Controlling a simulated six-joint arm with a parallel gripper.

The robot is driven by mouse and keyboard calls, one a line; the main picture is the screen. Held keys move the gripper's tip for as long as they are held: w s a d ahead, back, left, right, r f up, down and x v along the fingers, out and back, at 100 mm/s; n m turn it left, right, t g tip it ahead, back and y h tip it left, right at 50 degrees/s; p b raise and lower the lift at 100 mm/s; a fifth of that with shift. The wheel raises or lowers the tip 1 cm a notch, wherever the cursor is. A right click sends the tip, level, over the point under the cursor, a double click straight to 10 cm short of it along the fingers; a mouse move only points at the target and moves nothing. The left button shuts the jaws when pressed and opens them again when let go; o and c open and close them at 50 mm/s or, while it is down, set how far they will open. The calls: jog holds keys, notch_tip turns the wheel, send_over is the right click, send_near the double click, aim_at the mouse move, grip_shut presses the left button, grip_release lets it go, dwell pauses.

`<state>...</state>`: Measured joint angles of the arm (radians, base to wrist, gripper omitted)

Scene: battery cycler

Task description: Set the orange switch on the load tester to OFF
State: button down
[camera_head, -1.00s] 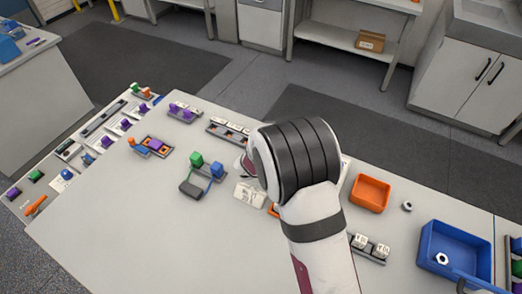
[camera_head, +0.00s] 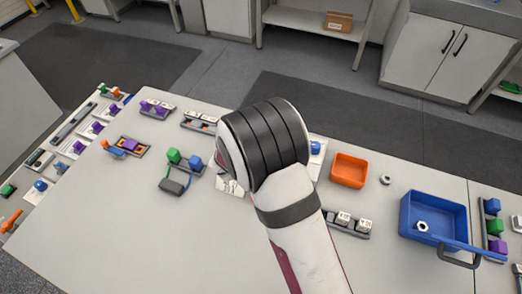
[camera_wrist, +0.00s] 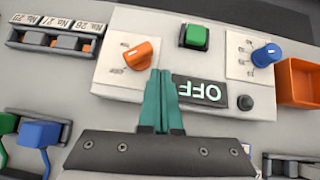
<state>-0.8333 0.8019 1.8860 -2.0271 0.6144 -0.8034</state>
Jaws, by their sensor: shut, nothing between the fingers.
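The load tester (camera_wrist: 110,82) is a pale panel in the wrist view. Its orange switch (camera_wrist: 138,55) sits on a white plate with small labels; I cannot tell surely which label it points at. A dark display (camera_wrist: 200,93) shows OFF in lit letters, upside down in this view. My gripper (camera_wrist: 160,74) has its teal fingers shut together, with nothing between them. The fingertips appear just below and right of the orange switch in the picture; whether they touch it is unclear. In the head view my arm hides the switch and most of the tester.
The tester also has a green button (camera_wrist: 194,36) and a blue knob (camera_wrist: 266,54). An orange bin (camera_head: 350,170) stands right of the tester. A blue bin (camera_head: 432,218) is farther right. Green and blue blocks on a holder (camera_head: 184,168) stand to the left.

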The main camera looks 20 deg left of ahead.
jog(key=s+d+r, duration=0.6)
jog(key=r, duration=0.1)
jog(key=shift+s, duration=0.35)
jog(key=shift+d+r, duration=0.1)
